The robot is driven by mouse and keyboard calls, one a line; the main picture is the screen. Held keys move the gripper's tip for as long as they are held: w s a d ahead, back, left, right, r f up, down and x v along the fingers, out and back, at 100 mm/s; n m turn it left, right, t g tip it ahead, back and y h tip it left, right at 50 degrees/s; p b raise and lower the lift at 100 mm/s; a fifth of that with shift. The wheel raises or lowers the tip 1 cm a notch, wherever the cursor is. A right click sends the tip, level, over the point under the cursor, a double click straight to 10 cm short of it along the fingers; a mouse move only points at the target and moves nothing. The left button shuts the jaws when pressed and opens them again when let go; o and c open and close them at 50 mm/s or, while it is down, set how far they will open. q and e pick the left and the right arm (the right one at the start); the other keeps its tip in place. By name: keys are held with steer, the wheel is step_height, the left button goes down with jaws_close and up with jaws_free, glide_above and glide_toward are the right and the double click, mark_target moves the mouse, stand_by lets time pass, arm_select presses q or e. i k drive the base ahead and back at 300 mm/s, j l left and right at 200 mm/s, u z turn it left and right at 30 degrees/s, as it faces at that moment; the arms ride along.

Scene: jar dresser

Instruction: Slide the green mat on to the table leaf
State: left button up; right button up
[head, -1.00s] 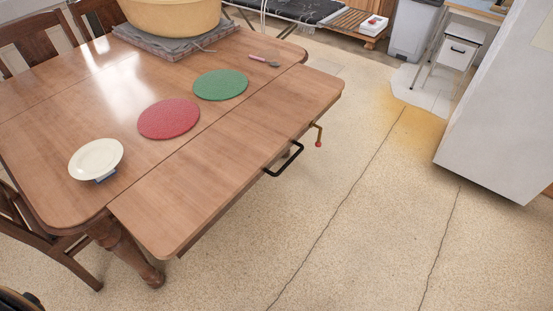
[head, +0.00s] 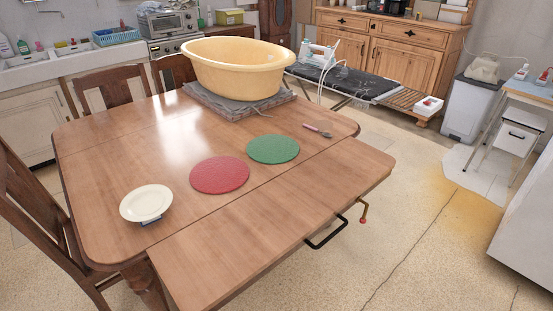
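The round green mat (head: 273,149) lies flat on the main top of the wooden table (head: 110,165), close to the seam with the table leaf. The table leaf (head: 285,212) is the strip along the table's near right side, level with the top and bare. Neither of my grippers is in the head view.
A red mat (head: 219,175) lies left of the green mat, and a cream plate (head: 146,202) farther left. A yellow tub (head: 238,68) stands on folded grey cloth (head: 205,98) at the back. A brush-like utensil (head: 318,130) lies right of the green mat.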

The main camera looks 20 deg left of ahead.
mark_target(266, 149)
steer(key=l+u, duration=0.1)
steer(key=u, duration=0.75)
steer(key=i, duration=0.05)
